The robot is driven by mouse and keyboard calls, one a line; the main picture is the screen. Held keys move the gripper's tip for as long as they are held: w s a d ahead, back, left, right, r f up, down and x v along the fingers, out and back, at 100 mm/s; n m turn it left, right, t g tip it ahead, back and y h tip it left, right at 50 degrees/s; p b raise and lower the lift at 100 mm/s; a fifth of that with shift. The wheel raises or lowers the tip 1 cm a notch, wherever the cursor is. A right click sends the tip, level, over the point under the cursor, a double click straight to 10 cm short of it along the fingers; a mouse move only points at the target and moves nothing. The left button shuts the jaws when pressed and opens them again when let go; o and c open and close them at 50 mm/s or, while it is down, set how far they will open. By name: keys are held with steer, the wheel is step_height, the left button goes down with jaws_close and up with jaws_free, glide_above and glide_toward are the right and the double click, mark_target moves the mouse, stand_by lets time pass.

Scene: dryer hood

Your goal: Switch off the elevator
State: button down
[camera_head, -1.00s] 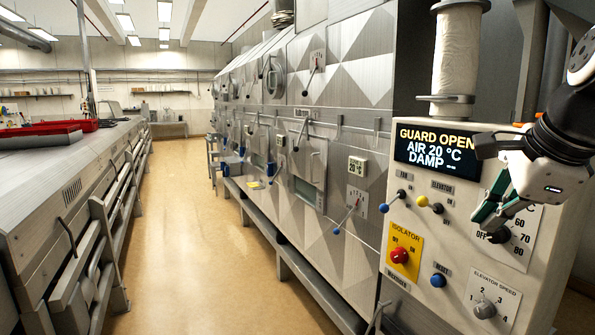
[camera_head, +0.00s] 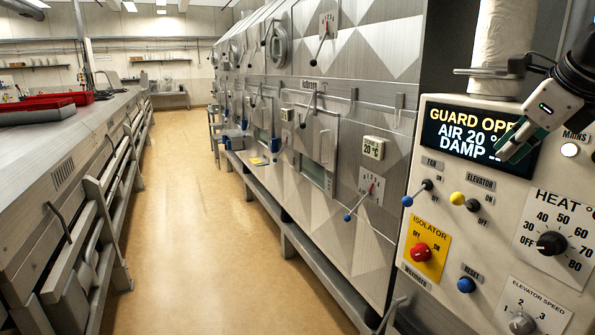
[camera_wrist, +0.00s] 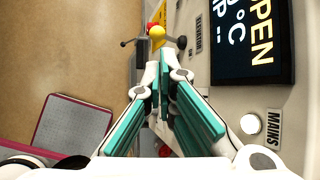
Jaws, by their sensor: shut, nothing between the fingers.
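The elevator switch (camera_head: 457,198) is a small lever with a yellow ball tip, under the ELEVATOR label on the pale control panel (camera_head: 415,272). ON is printed above it and OFF below. Its yellow ball points left and a little up from its dark pivot. In the wrist view the yellow ball (camera_wrist: 156,32) shows ahead of the fingertips. My gripper (camera_head: 503,157) is shut and empty, in front of the display's lower right corner. It is up and right of the switch, apart from it. The teal-padded fingers (camera_wrist: 160,65) also show in the wrist view.
A blue-tipped fan lever (camera_head: 408,201) sits just left of the elevator switch. The red isolator knob (camera_head: 421,252), blue reset button (camera_head: 466,285) and heat knob (camera_head: 551,243) are close by. The display (camera_head: 475,140) reads GUARD OPEN, partly hidden by my gripper.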

mark_target(462, 196)
steer(key=p+x, duration=0.1)
steer(key=x, duration=1.2)
steer(key=shift+w+f, duration=0.2)
steer(key=shift+f, duration=0.1)
steer(key=shift+w+f+b, duration=0.1)
steer(key=shift+f+b, duration=0.05)
steer(key=shift+b, duration=0.25)
steer(key=shift+a+f+h+b, duration=0.15)
steer(key=shift+h+b, duration=0.15)
steer(key=shift+b, duration=0.2)
